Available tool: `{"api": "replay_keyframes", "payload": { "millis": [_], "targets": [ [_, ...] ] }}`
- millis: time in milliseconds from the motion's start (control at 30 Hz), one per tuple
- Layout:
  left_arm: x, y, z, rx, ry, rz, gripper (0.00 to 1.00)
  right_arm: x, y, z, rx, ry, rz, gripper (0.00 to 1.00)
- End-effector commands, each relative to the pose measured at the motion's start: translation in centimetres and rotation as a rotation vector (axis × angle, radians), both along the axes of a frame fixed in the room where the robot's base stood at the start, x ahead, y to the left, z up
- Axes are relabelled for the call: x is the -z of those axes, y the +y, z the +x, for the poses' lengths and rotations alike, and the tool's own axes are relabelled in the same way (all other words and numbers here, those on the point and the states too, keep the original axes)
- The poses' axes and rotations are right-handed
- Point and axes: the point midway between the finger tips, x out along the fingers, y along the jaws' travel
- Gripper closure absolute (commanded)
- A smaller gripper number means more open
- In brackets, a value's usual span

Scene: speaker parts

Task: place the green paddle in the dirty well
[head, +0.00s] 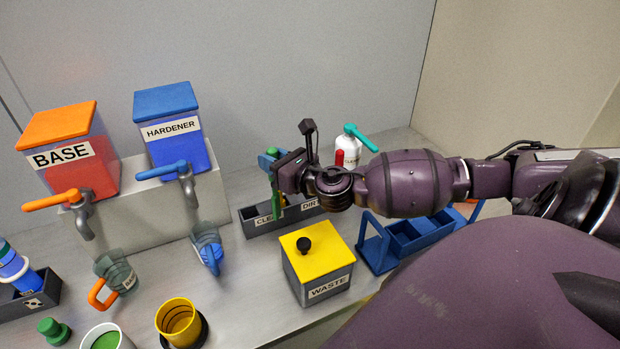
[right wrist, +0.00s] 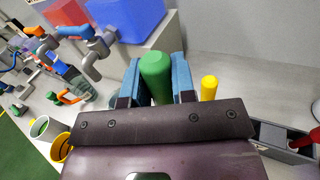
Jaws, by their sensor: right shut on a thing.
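The green paddle (right wrist: 155,75) is between the blue fingers of my right gripper (right wrist: 154,85), its rounded green end showing in the right wrist view. In the head view my right gripper (head: 270,168) is over the grey two-well box (head: 290,218), and a green strip of the paddle (head: 277,199) hangs below it. The box's labels read "CLEAN" on the left and "DIRT…" (head: 311,204) on the right, partly covered by my arm. The paddle is at the clean side; whether its lower end is inside that well is hidden. My left gripper is not in view.
A grey waste bin (head: 322,290) with a yellow lid stands in front of the box. A blue rack (head: 375,252) is right of it, and a white bottle (head: 351,141) behind. Base (head: 75,150) and hardener (head: 172,128) dispensers stand left. A yellow handle (right wrist: 209,88) is beside my right gripper.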

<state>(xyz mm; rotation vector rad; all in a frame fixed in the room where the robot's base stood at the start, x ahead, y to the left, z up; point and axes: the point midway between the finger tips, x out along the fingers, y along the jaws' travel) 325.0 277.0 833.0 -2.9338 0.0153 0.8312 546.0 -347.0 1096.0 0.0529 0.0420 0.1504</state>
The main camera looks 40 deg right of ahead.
Motion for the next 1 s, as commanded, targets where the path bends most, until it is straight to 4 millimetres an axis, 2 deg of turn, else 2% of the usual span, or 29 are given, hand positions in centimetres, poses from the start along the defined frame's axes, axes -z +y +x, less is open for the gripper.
{"api": "replay_keyframes", "payload": {
  "millis": [33,300,433,600,667,767,1000],
  "targets": [
    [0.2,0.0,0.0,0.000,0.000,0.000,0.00,-0.7,-1.6,0.5,-0.007,-0.006,-0.020,0.99],
    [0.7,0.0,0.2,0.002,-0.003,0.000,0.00,-5.7,-8.8,2.2,-0.026,-0.028,-0.045,0.99],
    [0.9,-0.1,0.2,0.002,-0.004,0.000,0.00,-8.1,-11.4,2.6,-0.023,-0.035,-0.053,0.99],
    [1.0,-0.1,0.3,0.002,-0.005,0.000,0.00,-9.9,-13.2,2.8,-0.017,-0.037,-0.052,0.99],
    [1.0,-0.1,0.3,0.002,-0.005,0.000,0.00,-10.0,-13.5,2.8,-0.017,-0.038,-0.052,0.99],
    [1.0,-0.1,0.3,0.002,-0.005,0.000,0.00,-9.0,-13.7,2.8,-0.014,-0.036,-0.049,0.99],
    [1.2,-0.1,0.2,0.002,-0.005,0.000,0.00,-4.0,-13.6,2.8,-0.014,-0.036,-0.048,0.99]
  ]
}}
